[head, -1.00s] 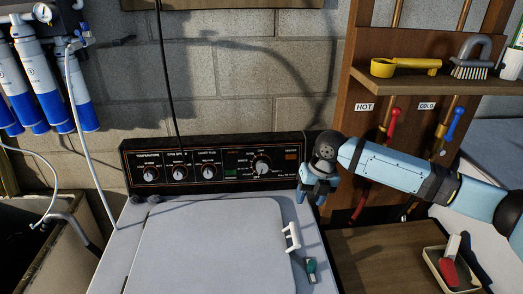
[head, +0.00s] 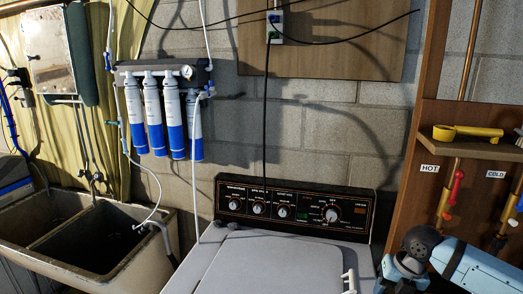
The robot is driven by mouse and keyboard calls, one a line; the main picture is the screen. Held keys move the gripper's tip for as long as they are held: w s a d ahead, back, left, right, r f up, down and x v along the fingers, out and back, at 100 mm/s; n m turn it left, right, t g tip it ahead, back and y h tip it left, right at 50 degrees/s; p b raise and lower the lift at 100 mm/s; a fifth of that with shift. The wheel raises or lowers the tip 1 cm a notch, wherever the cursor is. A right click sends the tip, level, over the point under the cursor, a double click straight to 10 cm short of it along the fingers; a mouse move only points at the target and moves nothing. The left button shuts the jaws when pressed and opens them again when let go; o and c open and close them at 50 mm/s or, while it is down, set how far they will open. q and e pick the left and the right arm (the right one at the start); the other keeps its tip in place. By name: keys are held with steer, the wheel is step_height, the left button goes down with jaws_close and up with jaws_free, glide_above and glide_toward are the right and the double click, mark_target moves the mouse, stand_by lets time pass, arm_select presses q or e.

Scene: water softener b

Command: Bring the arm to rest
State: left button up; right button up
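My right arm comes in at the lower right of the head view. Its gripper (head: 392,280) hangs low beside the right edge of the washing machine (head: 270,262), partly cut off by the bottom of the picture. I cannot tell whether its fingers are open or shut, and I see nothing in it. It is below and to the right of the black control panel (head: 292,210). My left gripper is not in view.
A double sink (head: 120,262) stands at the left. Blue and white filter cylinders (head: 175,120) hang on the wall above. A shelf (head: 470,145) with a yellow tool (head: 467,132) and red (head: 455,187) and blue-handled valves is at the right.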

steer(key=s+a+f+m+t+y, duration=0.1)
steer(key=s+a+f+m, duration=0.3)
steer(key=s+a+m, duration=0.35)
steer(key=s+a+f+m+t+y, duration=0.1)
steer(key=s+a+f+m, duration=0.3)
steer(key=s+a+m, duration=0.3)
steer(key=s+d+m+h, duration=0.2)
steer(key=s+d+m, duration=0.3)
steer(key=s+m, duration=0.3)
steer(key=s+d+m+h, duration=0.2)
steer(key=s+d+m, duration=0.4)
steer(key=s+m, duration=0.2)
steer(key=w+a+f+t+y, duration=0.1)
steer(key=w+a+f+t, duration=0.1)
steer(key=f, duration=0.2)
steer(key=w+a+f+t, duration=0.2)
steer(key=a+f+t, duration=0.1)
steer(key=f, duration=0.2)
steer(key=w+a+f+n+t+y, duration=0.1)
steer(key=w+a+f+t, duration=0.1)
steer(key=f+t, duration=0.1)
steer(key=shift+w+a+f+y+p, duration=0.15)
steer(key=shift+w+f+y+p, duration=0.2)
steer(key=shift+f, duration=0.5)
